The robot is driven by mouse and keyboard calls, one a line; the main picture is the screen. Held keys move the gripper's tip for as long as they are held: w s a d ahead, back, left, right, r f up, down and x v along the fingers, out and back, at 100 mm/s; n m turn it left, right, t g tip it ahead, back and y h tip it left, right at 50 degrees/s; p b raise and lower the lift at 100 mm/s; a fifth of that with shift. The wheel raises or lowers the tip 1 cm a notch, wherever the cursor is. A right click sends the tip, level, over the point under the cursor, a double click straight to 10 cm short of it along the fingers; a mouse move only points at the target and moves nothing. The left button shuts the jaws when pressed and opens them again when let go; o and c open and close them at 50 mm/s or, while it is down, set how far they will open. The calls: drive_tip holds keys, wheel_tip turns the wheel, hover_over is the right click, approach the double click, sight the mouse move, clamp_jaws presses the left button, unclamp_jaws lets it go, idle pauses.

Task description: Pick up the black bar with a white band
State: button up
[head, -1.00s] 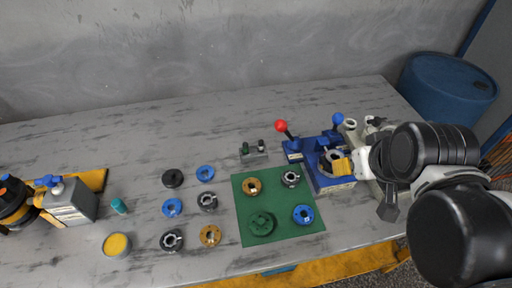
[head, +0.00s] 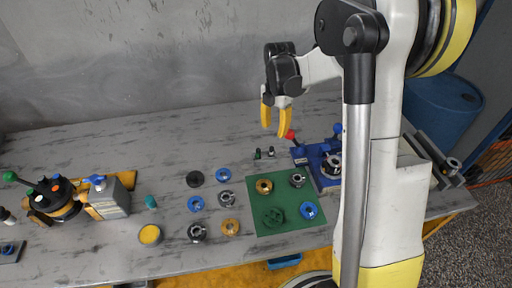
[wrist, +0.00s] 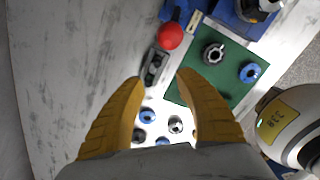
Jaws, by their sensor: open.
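My gripper (head: 275,128) is open and empty above the back middle of the table, fingers pointing down. Its two yellow fingers also show in the wrist view (wrist: 160,77), spread apart. Below them lies a small grey holder (wrist: 154,67) with dark upright pegs. I cannot make out a black bar with a white band for certain in either view. My arm hides part of the table's right side.
A green mat (head: 287,228) carries several round parts. Left of it are several rings and a yellow-topped can (head: 150,235). A blue fixture (head: 313,170) with a red-ball lever (head: 290,135) stands right of the holder. A blue barrel (head: 440,108) is beyond the table. The back left tabletop is clear.

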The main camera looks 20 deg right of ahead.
sight(272, 147)
wheel_tip(272, 147, down, 5)
drive_tip(key=shift+d+f+b, duration=0.1)
drive_tip(key=shift+f+b, duration=0.05)
drive_tip(key=shift+b, duration=0.8)
drive_tip(key=f+b, duration=0.2)
drive_tip(key=f, duration=0.3)
drive_tip(key=shift+w+f+b, duration=0.25)
drive_tip(key=shift+w+b, duration=0.1)
drive_tip(key=shift+b, duration=0.05)
drive_tip(key=shift+r, duration=0.15)
clamp_jaws()
